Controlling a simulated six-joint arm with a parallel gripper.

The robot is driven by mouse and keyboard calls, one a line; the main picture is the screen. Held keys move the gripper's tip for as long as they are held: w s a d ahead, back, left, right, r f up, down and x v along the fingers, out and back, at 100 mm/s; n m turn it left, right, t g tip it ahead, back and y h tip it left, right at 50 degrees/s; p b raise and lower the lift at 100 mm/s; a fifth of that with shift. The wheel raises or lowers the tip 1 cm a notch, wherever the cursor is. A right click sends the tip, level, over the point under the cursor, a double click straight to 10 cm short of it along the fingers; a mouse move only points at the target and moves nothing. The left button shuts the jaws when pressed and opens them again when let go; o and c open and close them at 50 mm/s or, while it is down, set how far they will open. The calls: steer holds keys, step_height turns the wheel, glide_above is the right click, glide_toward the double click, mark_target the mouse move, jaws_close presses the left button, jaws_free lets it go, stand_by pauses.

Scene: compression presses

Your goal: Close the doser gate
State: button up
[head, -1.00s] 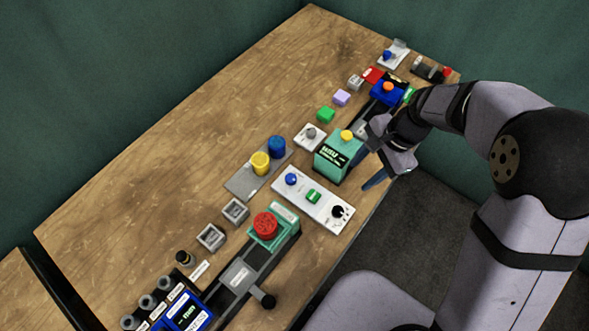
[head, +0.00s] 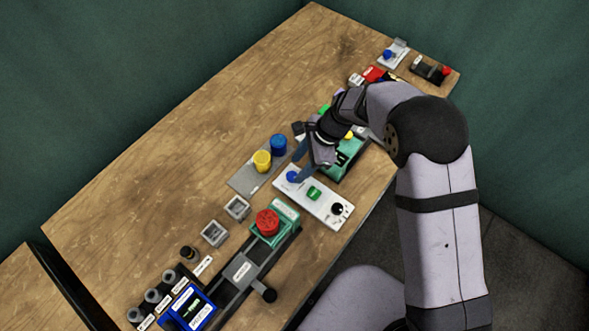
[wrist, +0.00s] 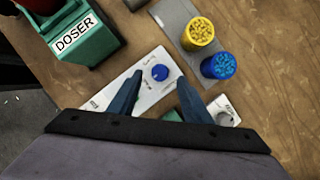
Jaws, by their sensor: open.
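The doser is a green box (wrist: 85,38) labelled DOSER in the wrist view. In the head view, a green box (head: 286,212) with a red round top (head: 267,222) stands at lower centre. No part clearly marked as its gate can be made out. A white panel (head: 325,205) beside it carries a blue knob (head: 292,177), a green button (head: 314,193) and a black knob (head: 338,209). My gripper (head: 303,166) is open above the panel's blue-knob end. In the wrist view the blue knob (wrist: 160,72) shows between the open fingertips (wrist: 160,79).
A yellow cup (head: 262,160) and a blue cup (head: 278,145) stand on a grey plate (head: 243,183) close by. A green unit (head: 350,157) is partly hidden behind my arm. A grey rail (head: 233,285) runs from the doser. The table's left side is bare.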

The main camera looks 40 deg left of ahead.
mark_target(292, 175)
steer(key=shift+p+x, duration=0.55)
steer(key=shift+x, duration=1.55)
steer(key=c, duration=1)
steer(key=shift+c, duration=0.2)
